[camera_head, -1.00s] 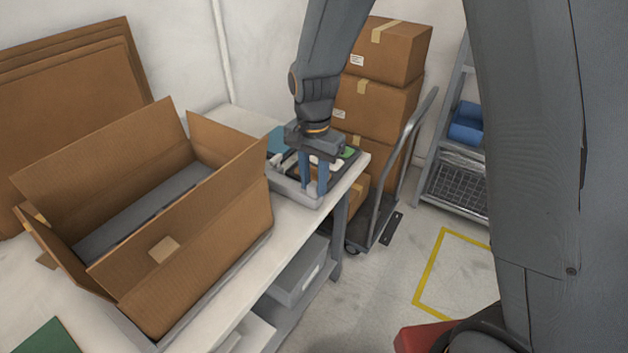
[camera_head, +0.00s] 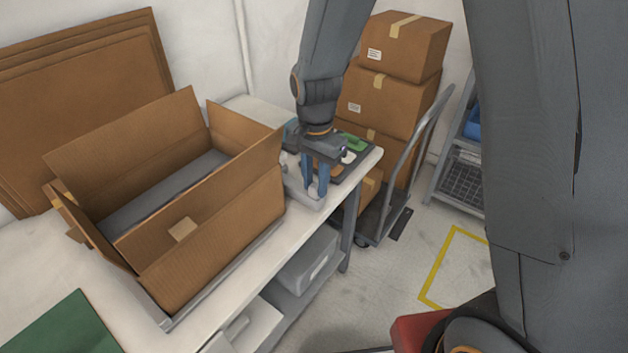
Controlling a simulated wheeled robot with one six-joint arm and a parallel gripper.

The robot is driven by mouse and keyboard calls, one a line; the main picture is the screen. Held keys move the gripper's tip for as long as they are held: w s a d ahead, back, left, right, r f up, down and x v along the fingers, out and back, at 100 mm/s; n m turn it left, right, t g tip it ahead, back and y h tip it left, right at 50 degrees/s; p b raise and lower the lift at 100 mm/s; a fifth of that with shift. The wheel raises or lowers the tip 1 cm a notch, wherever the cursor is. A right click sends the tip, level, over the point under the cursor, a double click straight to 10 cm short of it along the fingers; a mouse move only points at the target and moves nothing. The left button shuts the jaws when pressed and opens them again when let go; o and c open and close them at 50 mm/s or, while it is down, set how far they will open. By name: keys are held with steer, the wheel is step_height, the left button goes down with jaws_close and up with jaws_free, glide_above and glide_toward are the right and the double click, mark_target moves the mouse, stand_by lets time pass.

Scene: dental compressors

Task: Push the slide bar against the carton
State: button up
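The open brown carton (camera_head: 225,232) stands on the white bench, its flaps up and a grey lining or content inside. A low light-grey piece (camera_head: 303,201), which looks like the slide bar, lies just right of the carton's right end. Whether it touches the carton I cannot tell, and my gripper hides part of it. My gripper (camera_head: 317,194) points down over this piece, its blue fingers low at or beside it. The fingers look close together; whether they hold anything is unclear.
A dark tray with green and white items (camera_head: 352,148) lies behind my gripper at the bench's right end (camera_head: 368,165). Stacked boxes (camera_head: 385,98) stand on a hand cart (camera_head: 420,130) beyond. A green sheet (camera_head: 65,328) lies at the near left. Flat cardboard leans on the wall.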

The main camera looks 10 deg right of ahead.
steer(key=o, duration=0.4)
steer(key=shift+c, duration=0.2)
steer(key=shift+r, duration=0.1)
step_height(320, 180, up, 8)
steer(key=shift+f+b, duration=0.15)
steer(key=shift+b, duration=0.45)
